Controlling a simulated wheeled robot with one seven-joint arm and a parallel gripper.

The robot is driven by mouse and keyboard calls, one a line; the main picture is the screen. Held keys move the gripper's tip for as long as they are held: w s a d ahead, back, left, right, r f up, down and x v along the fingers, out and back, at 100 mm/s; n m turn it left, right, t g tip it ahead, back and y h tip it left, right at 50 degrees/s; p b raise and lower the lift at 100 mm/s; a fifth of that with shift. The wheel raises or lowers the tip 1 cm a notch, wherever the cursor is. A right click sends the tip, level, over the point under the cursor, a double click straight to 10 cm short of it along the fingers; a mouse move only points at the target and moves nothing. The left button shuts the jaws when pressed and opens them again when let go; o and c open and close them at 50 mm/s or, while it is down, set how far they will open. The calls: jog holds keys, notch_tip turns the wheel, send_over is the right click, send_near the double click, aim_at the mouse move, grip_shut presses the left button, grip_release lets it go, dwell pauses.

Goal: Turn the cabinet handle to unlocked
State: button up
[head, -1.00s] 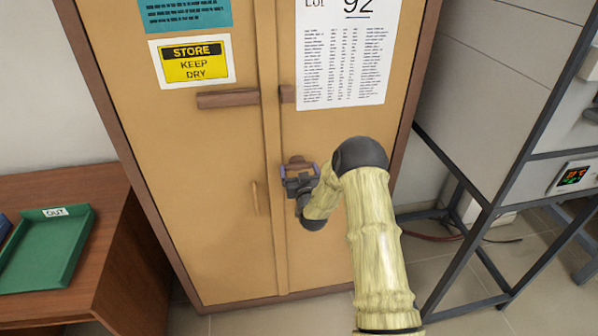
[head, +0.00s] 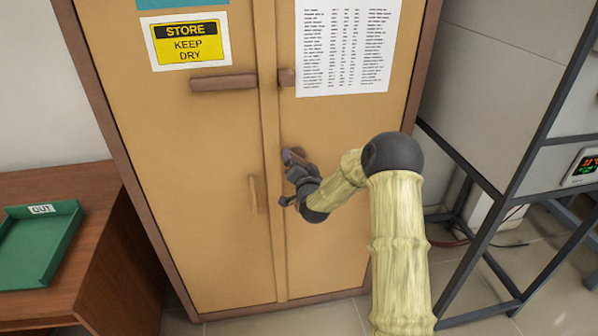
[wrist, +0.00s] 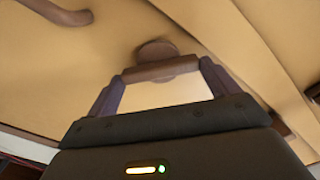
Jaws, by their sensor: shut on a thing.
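The tan cabinet (head: 225,235) has two doors meeting at a vertical seam. Its small brown turning handle is on the right door, close to the seam, and is mostly hidden by my gripper (head: 292,160) in the head view. In the wrist view the handle (wrist: 160,70) is a short bar below a round boss (wrist: 157,49). The bar spans between my two purplish fingers, which are shut on it. My wrist is rolled and the door seam runs diagonally in the wrist view. The handle's exact angle is hard to tell in the head view.
A brown bar (head: 224,82) and a small block (head: 286,77) sit higher on the doors. A pale pull (head: 253,195) is on the left door. A desk with a green tray (head: 40,250) stands left. A dark metal frame (head: 500,205) stands close on the right.

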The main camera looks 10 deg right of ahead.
jog(key=m+b, duration=0.1)
jog(key=m, duration=0.1)
jog(key=m+b, duration=0.1)
jog(key=b, duration=0.1)
jog(key=m+b, duration=0.1)
jog(key=m, duration=0.1)
jog(key=shift+d+f+m+b, duration=0.15)
jog(key=shift+f+m+b, duration=0.15)
jog(key=shift+r+m+b, duration=0.1)
jog(key=shift+m+b, duration=1.15)
jog(key=shift+m, duration=0.75)
jog(key=o, duration=0.8)
jog(key=s+b, duration=0.1)
jog(key=s, duration=1.6)
jog(key=shift+s, duration=0.2)
